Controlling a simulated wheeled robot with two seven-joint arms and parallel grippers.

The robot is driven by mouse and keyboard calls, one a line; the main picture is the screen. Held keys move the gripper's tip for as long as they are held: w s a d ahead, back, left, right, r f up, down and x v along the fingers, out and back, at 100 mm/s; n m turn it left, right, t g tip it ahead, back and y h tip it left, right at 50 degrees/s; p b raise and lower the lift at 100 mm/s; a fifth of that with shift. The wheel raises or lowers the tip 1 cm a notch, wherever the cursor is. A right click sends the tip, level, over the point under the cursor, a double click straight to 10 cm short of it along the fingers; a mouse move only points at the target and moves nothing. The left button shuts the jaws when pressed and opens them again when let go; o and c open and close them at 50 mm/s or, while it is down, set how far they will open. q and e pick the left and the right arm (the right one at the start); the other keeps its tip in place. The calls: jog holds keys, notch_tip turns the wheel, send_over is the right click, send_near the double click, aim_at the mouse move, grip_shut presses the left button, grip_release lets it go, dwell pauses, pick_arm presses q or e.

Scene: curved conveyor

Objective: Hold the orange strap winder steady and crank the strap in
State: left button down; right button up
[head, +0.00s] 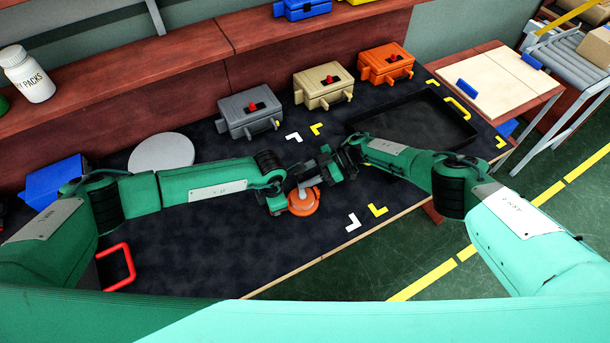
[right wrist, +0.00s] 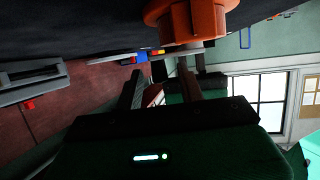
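The orange strap winder (head: 303,203) sits on the dark mat in the middle of the head view. A grey crank piece shows at its top edge, partly hidden by my grippers. My left gripper (head: 281,204) is at the winder's left side; its fingertips are hard to make out. My right gripper (head: 322,170) is just above and behind the winder in the head view. In the right wrist view its two fingers (right wrist: 160,82) stand apart with a gap between them. The orange winder (right wrist: 192,18) and a flat grey bar (right wrist: 165,49) show just beyond the fingertips. The strap cannot be made out.
Grey (head: 250,112), tan (head: 322,86) and orange (head: 386,63) boxes line the back of the mat. A black tray (head: 415,118) lies at right, a grey disc (head: 161,153) at left. A red handle (head: 118,268) is at front left. The mat's front middle is clear.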

jog(key=shift+d, duration=0.1)
jog(key=v, duration=1.2)
pick_arm(q)
jog(key=c, duration=1.3)
grip_release()
